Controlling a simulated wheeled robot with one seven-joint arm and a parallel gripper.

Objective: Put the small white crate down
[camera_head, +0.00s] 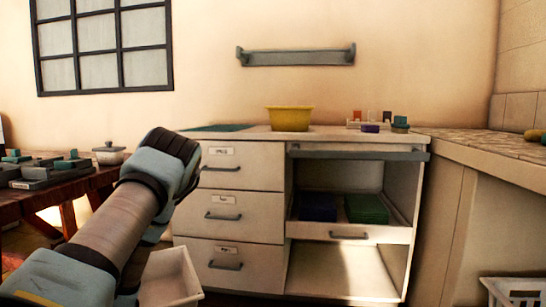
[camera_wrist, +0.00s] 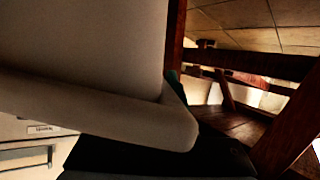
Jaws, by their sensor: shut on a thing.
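The small white crate (camera_head: 172,279) shows at the bottom of the head view, beside my forearm and in front of the drawer cabinet. It looks tilted, with its open side partly toward me. In the wrist view the crate (camera_wrist: 90,50) is very close, and its pale wall and thick rim fill the upper left. My gripper (camera_wrist: 150,158) is shut on the crate; its dark parts show below the rim. The fingertips and the exact grip are hidden. In the head view my arm covers the gripper and the crate's left part.
A white drawer cabinet (camera_head: 229,215) stands behind the crate. Its top holds a yellow basin (camera_head: 289,119) and small items; its open shelves hold dark blue and green stacks (camera_head: 366,208). A wooden table (camera_head: 60,182) stands left, a tiled counter (camera_head: 490,152) right. A white basket (camera_head: 515,291) is low right.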

